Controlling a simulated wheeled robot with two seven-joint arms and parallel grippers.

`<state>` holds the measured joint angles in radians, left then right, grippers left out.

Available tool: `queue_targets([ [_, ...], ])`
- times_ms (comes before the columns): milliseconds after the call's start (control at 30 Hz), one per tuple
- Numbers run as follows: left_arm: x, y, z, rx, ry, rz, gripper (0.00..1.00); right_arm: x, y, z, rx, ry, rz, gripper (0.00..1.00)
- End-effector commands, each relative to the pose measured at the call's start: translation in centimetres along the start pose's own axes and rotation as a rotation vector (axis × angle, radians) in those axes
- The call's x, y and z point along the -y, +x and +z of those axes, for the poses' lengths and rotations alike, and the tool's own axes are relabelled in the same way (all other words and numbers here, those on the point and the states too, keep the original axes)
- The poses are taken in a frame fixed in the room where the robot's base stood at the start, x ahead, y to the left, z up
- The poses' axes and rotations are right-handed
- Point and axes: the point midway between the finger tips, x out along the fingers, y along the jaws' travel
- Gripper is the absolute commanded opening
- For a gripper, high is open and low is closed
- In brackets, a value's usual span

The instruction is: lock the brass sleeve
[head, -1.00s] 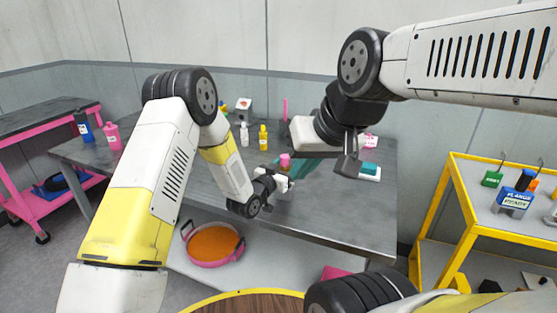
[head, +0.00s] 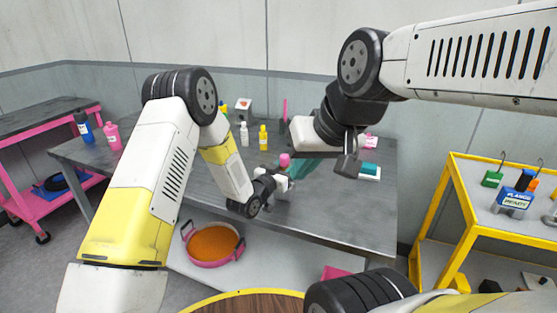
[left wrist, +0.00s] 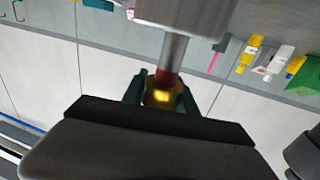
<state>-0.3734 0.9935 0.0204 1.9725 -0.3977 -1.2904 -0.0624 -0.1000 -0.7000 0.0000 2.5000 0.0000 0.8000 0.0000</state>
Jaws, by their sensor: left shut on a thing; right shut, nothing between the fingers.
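The brass sleeve (left wrist: 163,96) shows in the left wrist view, around the end of a grey rod (left wrist: 173,58) with a dark red band. Two teal pieces flank it. My left gripper (head: 281,181) is shut on the sleeve above the grey table. In the head view, I cannot make the sleeve out behind the gripper. A pink-topped part (head: 285,159) and a teal body (head: 302,165) stand right by that gripper. My right gripper (head: 347,164) is shut and empty, raised to the right of the teal body and apart from it.
The grey table (head: 350,222) holds a yellow bottle (head: 263,138), a white bottle (head: 244,134) and a teal block on a white base (head: 369,170). A yellow-framed cart (head: 462,190) stands at right. A pink pan (head: 212,246) sits on the lower shelf. The table's front right is clear.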

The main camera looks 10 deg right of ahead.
Motion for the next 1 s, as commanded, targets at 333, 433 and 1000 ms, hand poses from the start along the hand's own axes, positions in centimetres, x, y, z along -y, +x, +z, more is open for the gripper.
queue_targets([
  [333,0.0,0.0,0.0,0.000,0.000,0.000,0.00,0.0,0.0,0.0,0.000,0.000,0.000,0.00],
  [433,0.0,0.0,0.0,0.000,0.000,0.000,0.00,0.0,0.0,0.0,0.000,0.000,0.000,0.00],
  [1000,0.0,0.0,2.2,0.004,0.000,-0.001,0.00,0.0,0.0,0.0,0.000,0.000,0.000,0.00],
])
